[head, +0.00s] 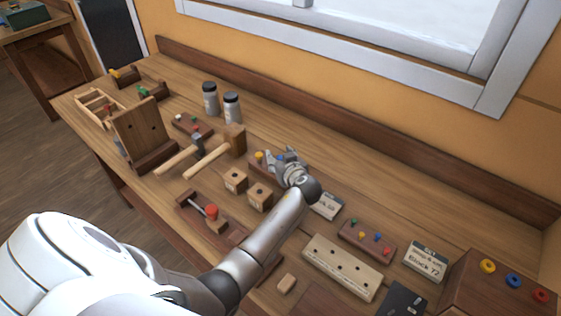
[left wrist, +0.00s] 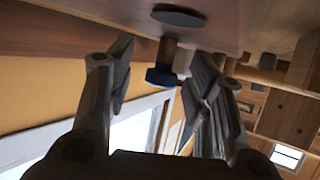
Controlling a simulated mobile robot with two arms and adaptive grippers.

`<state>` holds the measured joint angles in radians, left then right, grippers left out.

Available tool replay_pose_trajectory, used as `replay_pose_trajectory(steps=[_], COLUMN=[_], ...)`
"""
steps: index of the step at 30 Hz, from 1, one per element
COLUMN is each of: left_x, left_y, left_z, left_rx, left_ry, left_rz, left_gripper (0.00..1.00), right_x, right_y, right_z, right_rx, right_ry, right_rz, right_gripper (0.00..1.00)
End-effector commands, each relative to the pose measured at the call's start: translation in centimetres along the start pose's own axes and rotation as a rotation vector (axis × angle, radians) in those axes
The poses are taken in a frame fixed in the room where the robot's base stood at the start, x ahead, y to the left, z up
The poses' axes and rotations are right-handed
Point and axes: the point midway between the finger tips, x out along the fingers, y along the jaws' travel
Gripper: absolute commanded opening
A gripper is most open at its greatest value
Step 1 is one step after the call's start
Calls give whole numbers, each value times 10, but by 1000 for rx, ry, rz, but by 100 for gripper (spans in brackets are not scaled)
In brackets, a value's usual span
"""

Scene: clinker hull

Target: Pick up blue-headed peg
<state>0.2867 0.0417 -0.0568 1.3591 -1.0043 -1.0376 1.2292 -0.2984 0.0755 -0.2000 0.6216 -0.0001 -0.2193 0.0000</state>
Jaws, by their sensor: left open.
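The blue-headed peg (left wrist: 160,76) shows in the left wrist view, its blue head pointing down in that picture and its brown shaft above it. It appears between the two fingers of my left gripper (left wrist: 165,75), which is open. I cannot tell whether a finger touches it. In the head view my left gripper (head: 286,160) is over a small dark wooden block with a yellow peg (head: 259,156) at its left end. A bit of blue (head: 280,158) shows by the fingers; the gripper hides most of that block. My right gripper is not in view.
Two wooden cubes (head: 260,196) stand just left of my forearm, and a mallet (head: 215,152) lies behind them. A second peg block (head: 367,238) and a pale holed board (head: 343,267) lie to the right. Two jars (head: 231,106) stand at the back.

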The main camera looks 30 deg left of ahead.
Motion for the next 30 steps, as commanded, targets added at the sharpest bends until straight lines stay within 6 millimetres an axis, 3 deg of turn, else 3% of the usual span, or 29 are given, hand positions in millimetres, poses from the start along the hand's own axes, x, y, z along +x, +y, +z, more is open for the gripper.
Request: replay_pose_trajectory(steps=[1,9,22,30], left_x=[0,0,-1,-9], left_y=[0,0,0,1], left_z=[0,0,-2,-20], left_rx=[0,1,0,-5], left_ry=[0,0,0,2], left_rz=[0,0,0,1], left_gripper=[45,12,12,12], right_x=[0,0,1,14], right_y=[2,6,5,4], right_z=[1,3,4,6], right_rx=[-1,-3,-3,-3], right_ry=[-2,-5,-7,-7], right_rz=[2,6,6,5], right_gripper=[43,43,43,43])
